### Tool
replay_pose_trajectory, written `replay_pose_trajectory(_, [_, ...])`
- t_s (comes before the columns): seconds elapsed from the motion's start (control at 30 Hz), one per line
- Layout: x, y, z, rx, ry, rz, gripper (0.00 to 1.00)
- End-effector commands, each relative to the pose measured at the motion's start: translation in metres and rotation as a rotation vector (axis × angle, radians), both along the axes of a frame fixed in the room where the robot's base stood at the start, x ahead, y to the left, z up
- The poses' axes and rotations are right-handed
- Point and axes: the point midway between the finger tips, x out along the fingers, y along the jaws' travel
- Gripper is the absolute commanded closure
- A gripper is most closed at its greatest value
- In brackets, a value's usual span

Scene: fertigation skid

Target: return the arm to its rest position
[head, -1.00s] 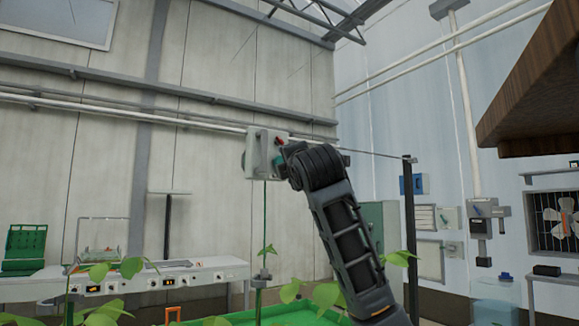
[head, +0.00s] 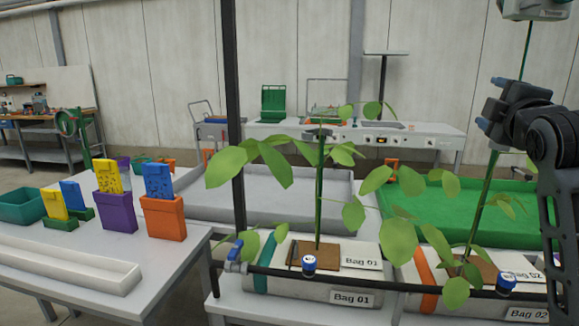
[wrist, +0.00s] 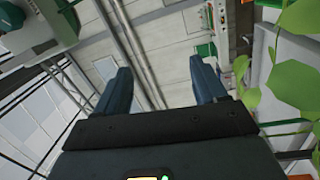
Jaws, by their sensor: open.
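My gripper (head: 489,101) is at the right of the head view, in front of the green plant string above Bag 02 (head: 529,313). Its two blue-grey fingers stand apart with nothing between them. In the wrist view my gripper (wrist: 161,65) is open and empty, tilted so that the wall and roof show beyond it. My arm comes in from the right edge, bent at the wrist. A pale box (head: 535,9) hangs above the gripper, cut off by the top edge.
Leafy plants stand in Bag 01 (head: 352,298) and Bag 02; leaves (wrist: 295,85) are close to the gripper's right in the wrist view. A dark upright post (head: 233,120) stands left of Bag 01. A table (head: 120,245) with colored pots is at the left.

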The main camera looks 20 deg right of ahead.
Motion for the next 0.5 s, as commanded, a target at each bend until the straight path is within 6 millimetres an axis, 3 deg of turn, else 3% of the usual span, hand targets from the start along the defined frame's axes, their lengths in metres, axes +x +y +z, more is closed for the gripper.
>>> replay_pose_trajectory(0.03, [0.004, 0.014, -0.025, 0.054, -0.014, 0.032, 0.29])
replay_pose_trajectory(0.27, [0.004, 0.078, -0.116, 0.280, -0.103, 0.147, 0.29])
replay_pose_trajectory(0.5, [-0.020, 0.147, -0.200, 0.514, -0.168, 0.235, 0.29])
